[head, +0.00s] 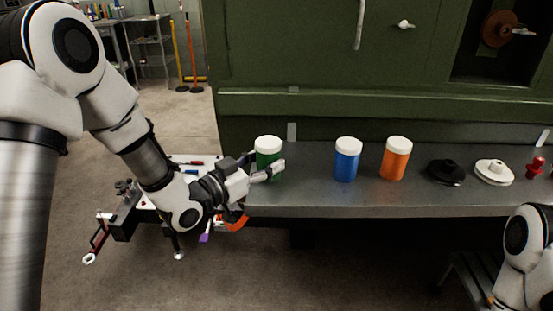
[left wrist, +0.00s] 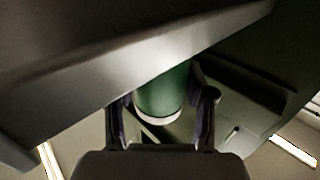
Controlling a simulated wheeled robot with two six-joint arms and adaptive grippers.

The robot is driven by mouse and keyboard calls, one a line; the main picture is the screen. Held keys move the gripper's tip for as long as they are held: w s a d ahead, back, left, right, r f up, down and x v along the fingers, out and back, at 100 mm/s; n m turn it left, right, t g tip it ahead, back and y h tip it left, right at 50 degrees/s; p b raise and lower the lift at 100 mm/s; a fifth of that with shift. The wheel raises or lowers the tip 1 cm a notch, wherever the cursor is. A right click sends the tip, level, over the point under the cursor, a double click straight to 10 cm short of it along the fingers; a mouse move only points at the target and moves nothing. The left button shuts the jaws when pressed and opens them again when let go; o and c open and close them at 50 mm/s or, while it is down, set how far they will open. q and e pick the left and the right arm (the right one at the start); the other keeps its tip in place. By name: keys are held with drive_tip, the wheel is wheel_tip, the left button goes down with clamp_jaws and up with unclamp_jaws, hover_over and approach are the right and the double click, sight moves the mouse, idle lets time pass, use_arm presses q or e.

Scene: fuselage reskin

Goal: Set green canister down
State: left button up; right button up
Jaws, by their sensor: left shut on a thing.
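The green canister (head: 268,160) with a white lid stands upright at the left end of the grey metal shelf in the head view. My left gripper (head: 268,172) is around its body from the left and front, shut on it. Whether its base touches the shelf cannot be told. In the left wrist view the green canister (left wrist: 163,93) sits between the two fingers of my left gripper (left wrist: 162,110), its white rim towards the palm. My right gripper is out of view; only part of the right arm shows at the lower right.
On the shelf (head: 310,198), a blue canister (head: 347,160), an orange canister (head: 396,160), a black disc part (head: 445,172), a white disc part (head: 494,172) and a red part (head: 535,168) stand in a row. Bare shelf lies between green and blue. A tool cart (head: 125,222) is left.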

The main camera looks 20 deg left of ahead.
use_arm(q)
drive_tip(key=shift+w+d, duration=0.9)
drive_tip(key=shift+d, duration=0.3)
drive_tip(key=shift+s+a+f, duration=0.1)
drive_tip(key=shift+a+f, duration=0.1)
drive_tip(key=shift+f, duration=0.1)
drive_tip(key=o, duration=1.2)
drive_tip(key=shift+r, duration=0.1)
drive_tip(key=shift+o, duration=0.2)
drive_tip(key=shift+d, duration=0.1)
drive_tip(key=shift+r, duration=0.1)
drive_tip(key=v, duration=1.2)
